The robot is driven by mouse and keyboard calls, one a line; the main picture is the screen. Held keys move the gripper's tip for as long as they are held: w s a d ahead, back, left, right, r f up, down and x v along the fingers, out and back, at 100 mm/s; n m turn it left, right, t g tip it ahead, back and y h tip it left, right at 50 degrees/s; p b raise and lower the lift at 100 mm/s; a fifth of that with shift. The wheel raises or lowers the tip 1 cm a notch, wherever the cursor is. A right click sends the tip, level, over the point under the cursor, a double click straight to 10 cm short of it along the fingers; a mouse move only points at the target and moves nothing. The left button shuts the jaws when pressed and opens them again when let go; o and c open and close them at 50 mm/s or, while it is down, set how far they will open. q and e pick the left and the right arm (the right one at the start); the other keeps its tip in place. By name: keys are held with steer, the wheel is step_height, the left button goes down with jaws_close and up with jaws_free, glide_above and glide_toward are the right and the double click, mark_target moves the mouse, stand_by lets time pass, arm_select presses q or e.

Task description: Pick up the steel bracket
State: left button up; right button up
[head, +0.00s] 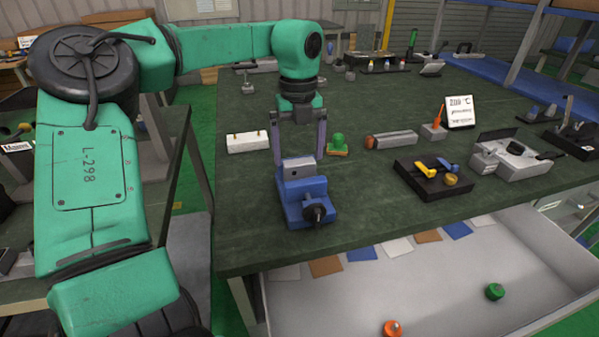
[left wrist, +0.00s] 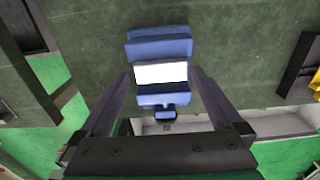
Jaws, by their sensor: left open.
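A grey metal block that looks like the steel bracket (head: 298,168) sits between the jaws of a blue vise (head: 305,206) on the green workbench (head: 240,205). In the left wrist view the bracket (left wrist: 160,73) shows as a bright white rectangle between the blue parts of the vise (left wrist: 158,47). My left gripper (head: 300,164) points down over the vise, open, with one finger on each side of the bracket. The left wrist view shows a gap between each finger and the bracket. My right gripper is not in view.
A white block (head: 248,142) lies left of the vise, and a green-knobbed piece (head: 338,146) stands close on its right. A black tray (head: 433,183) with yellow and blue parts is further right. An open drawer (head: 450,290) lies below the bench front.

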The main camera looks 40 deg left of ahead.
mark_target(299, 161)
arm_select(q)
step_height(299, 161, down, 5)
steer(key=shift+r, duration=0.3)
steer(key=c, duration=1.4)
